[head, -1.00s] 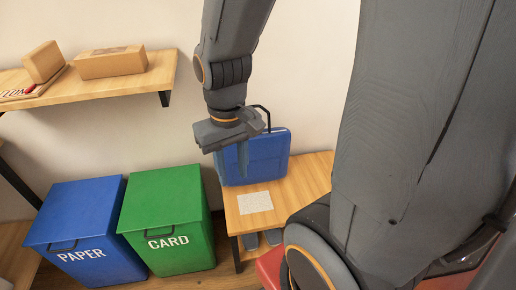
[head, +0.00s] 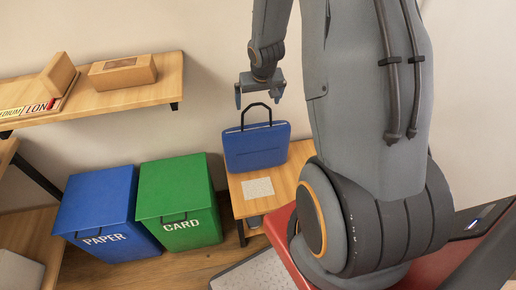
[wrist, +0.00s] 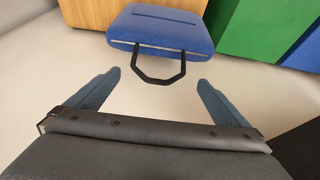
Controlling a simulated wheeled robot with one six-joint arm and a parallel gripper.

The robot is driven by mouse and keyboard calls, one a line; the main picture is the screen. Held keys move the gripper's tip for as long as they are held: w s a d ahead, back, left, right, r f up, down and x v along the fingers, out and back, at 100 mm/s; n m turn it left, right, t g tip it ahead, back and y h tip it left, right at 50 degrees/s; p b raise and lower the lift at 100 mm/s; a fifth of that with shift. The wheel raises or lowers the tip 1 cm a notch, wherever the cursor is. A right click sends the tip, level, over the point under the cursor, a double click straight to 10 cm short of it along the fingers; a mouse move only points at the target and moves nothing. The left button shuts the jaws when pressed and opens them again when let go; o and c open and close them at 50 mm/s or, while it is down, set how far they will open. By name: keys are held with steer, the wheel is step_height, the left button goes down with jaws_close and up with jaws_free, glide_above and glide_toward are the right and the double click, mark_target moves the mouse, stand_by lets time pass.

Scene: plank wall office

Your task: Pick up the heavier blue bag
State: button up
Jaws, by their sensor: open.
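A blue bag (head: 256,147) with a black loop handle stands upright on a small wooden table (head: 240,205). It is the only blue bag I can make out, and its weight cannot be seen. My gripper (head: 258,98) is open and empty, just above the bag's handle in the head view. In the wrist view the bag (wrist: 160,27) is ahead, and its handle points toward the gap between the open fingers (wrist: 158,85). The handle does not appear to be between the fingertips.
A blue PAPER bin (head: 98,205) and a green CARD bin (head: 178,195) stand left of the table. A wall shelf (head: 130,98) holds cardboard boxes (head: 122,72). A pale sheet (head: 258,187) lies on the table before the bag.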

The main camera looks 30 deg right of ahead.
steer(key=b+x, duration=0.4)
steer(key=x, duration=0.4)
steer(key=shift+w+d, duration=0.15)
steer(key=shift+d, duration=0.05)
steer(key=c, duration=1.7)
steer(key=shift+w+r, duration=0.15)
